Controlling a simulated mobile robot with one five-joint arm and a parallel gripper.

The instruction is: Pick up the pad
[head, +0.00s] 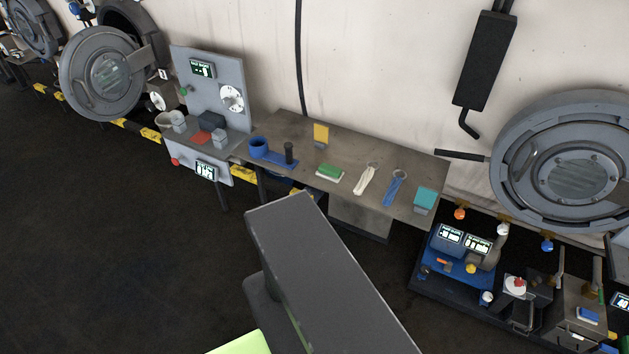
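A green-topped pad with a white lower layer (330,172) lies flat on the grey-brown table against the wall, a little left of the table's middle. It is small in the head view and appears to be the pad; nothing covers it. My gripper is not clearly visible in the head view, so its position relative to the pad does not show. A large dark grey part of my own body fills the lower middle of the picture, in front of the table.
A control panel (212,88) stands at left, equipment at right. The dark floor at left is clear.

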